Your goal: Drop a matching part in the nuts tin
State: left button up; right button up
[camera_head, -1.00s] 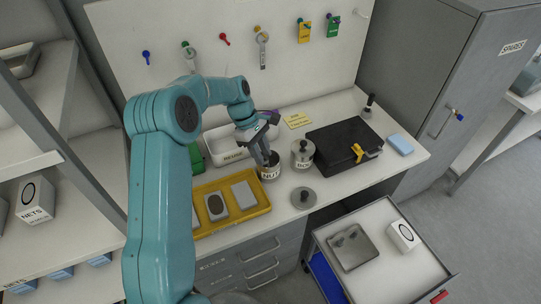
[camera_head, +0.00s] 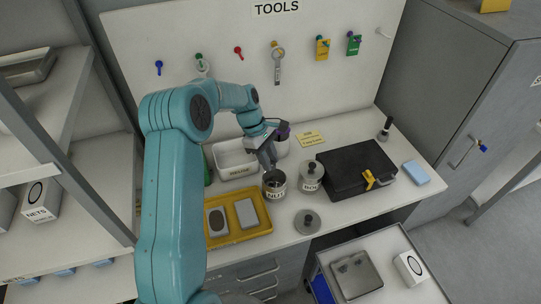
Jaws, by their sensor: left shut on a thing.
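The nuts tin (camera_head: 274,188) is an open metal can with a "NUTS" label, standing on the bench in front of the white bin. My left gripper (camera_head: 270,166) points down at the tin's mouth, its fingertips at or just above the rim. It is shut on a small part that the fingers and tin hide, so I cannot tell its shape. A second tin (camera_head: 312,181) with a knobbed lid on stands just right of the nuts tin. A loose round lid (camera_head: 307,222) with a knob lies on the bench in front. My right gripper is not in view.
A yellow tray (camera_head: 246,234) with two grey pieces lies front left of the tin. A white bin (camera_head: 236,171) stands behind. A black case (camera_head: 352,170) with a yellow latch sits to the right.

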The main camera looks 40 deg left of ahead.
pick_arm(q)
jog(key=f, duration=0.1)
jog(key=f+b, duration=0.1)
jog(key=f, duration=0.1)
jog(key=shift+w+a+f, duration=0.2)
jog(key=shift+a+f, duration=0.05)
jog(key=shift+s+f+b, duration=0.15)
jog(key=shift+f+b, duration=0.1)
jog(key=shift+b, duration=0.25)
jog(key=shift+s+d, duration=0.15)
jog(key=shift+r, duration=0.1)
jog(key=o, duration=1.1)
jog(key=shift+w+f, duration=0.2)
jog(key=shift+w, duration=0.05)
jog(key=shift+s+r, duration=0.2)
jog(key=shift+w, duration=0.15)
jog(key=b+v, duration=0.1)
jog(key=v, duration=1.5)
jog(key=shift+r, duration=0.1)
